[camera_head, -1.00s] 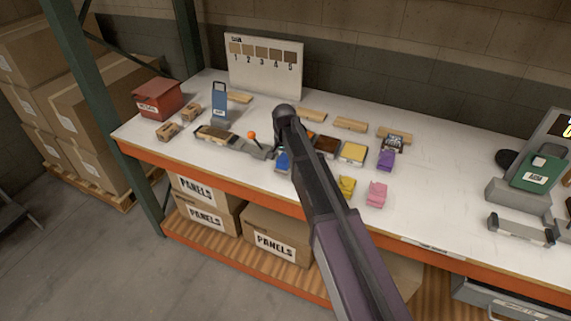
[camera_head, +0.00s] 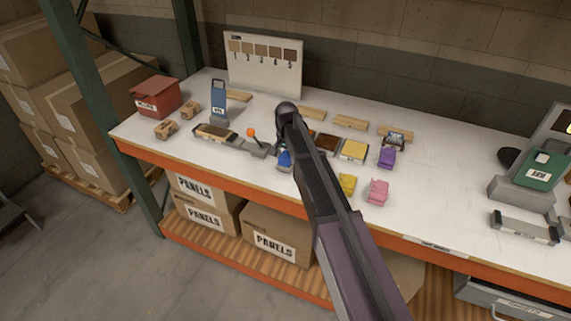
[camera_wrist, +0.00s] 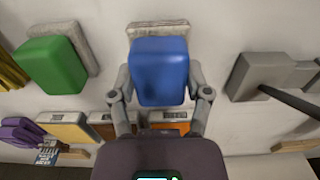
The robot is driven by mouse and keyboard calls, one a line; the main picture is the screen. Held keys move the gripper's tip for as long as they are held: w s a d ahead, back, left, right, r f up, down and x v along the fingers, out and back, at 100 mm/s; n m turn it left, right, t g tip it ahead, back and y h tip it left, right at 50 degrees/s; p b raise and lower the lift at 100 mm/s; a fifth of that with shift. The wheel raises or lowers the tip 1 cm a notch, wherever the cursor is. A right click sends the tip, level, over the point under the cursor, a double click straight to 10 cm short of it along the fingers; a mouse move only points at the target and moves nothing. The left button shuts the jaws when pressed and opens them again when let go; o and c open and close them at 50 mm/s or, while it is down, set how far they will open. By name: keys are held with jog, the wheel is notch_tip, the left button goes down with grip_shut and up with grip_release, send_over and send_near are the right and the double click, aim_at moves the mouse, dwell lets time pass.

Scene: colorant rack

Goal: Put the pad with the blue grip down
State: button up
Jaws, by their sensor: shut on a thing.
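The pad with the blue grip is in my gripper (camera_wrist: 160,78). In the wrist view its blue grip (camera_wrist: 159,72) sits between the two grey fingers, which are shut on it. A pale grey pad (camera_wrist: 157,29) shows just beyond the grip. In the head view the blue grip (camera_head: 284,158) shows low over the front part of the white bench (camera_head: 270,190), left of my arm. I cannot tell whether the pad touches the bench. My fingers are mostly hidden behind my arm in the head view.
A pad with a green grip (camera_wrist: 52,64) is left of the held pad. A grey lever device (camera_wrist: 258,75) is right of it. Colour trays, including a yellow one (camera_head: 353,149), lie behind. Yellow (camera_head: 347,184), pink (camera_head: 379,191) and purple (camera_head: 387,157) grips stand to the right.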

aim_at(286, 156)
jog(key=shift+f+b, duration=0.45)
jog(key=shift+f, duration=0.4)
jog(key=shift+f, duration=0.15)
jog(key=o, duration=1)
jog(key=shift+r, duration=0.25)
notch_tip(286, 156, up, 12)
jog(key=p, duration=1.2)
jog(key=shift+s, duration=0.1)
